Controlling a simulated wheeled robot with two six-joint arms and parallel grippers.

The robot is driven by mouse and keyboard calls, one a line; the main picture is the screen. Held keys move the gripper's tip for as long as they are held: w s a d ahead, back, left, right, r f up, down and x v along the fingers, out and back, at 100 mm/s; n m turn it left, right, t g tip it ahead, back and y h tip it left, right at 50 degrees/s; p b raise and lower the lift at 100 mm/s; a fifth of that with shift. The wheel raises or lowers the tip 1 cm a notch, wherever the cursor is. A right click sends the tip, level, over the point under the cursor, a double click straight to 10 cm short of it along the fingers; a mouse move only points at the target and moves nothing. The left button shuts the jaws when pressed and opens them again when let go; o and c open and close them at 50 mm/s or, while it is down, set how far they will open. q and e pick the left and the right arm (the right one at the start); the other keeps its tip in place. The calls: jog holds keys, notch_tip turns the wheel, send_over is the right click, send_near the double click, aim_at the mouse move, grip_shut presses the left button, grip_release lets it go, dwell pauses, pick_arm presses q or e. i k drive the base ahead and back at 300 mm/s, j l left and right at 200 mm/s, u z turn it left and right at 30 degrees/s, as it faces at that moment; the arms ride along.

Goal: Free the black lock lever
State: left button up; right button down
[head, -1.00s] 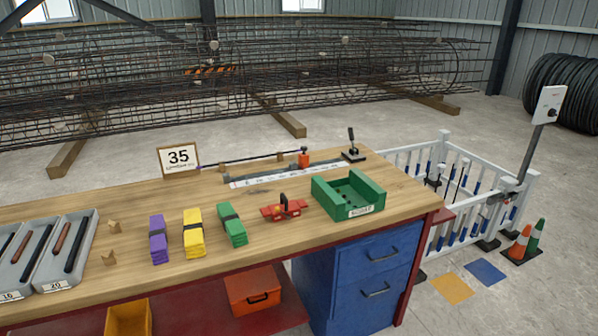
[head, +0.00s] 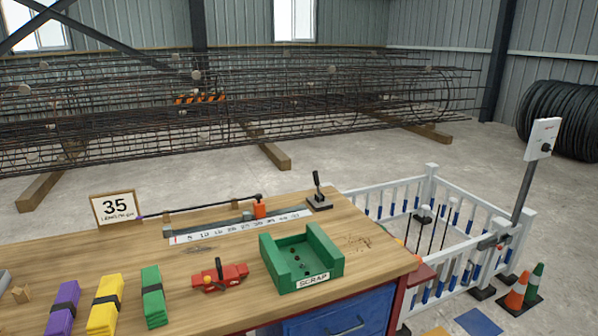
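A black lever (head: 317,182) with a round knob stands nearly upright on a dark base (head: 319,203) at the back right corner of the wooden bench. A red clamp-like tool (head: 220,278) with a black handle (head: 218,266) sits on the bench, left of the green scrap tray. I cannot tell from the view which of these is the lock lever. Neither of my grippers is in view.
A white fence (head: 500,213) and cones (head: 517,291) stand to the right.

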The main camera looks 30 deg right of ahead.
aim_at(315, 173)
jog(key=l+u, duration=0.2)
jog(key=l, duration=0.4)
jog(key=i+l+u, duration=0.2)
jog(key=l, duration=0.45)
jog(key=k+l+u, duration=0.2)
jog(key=l, duration=0.4)
jog(key=l+u, duration=0.2)
jog(key=l, duration=0.4)
jog(key=k+l+u, duration=0.1)
jog(key=l+u, duration=0.15)
jog(key=l, duration=0.35)
jog(key=k+l+u, duration=0.2)
jog(key=l, duration=0.4)
jog(key=k+l+u, duration=0.2)
jog(key=l, duration=0.35)
jog(key=k+l+u, duration=0.2)
jog(key=l, duration=0.3)
jog(key=l+u, duration=0.2)
jog(key=l, duration=0.95)
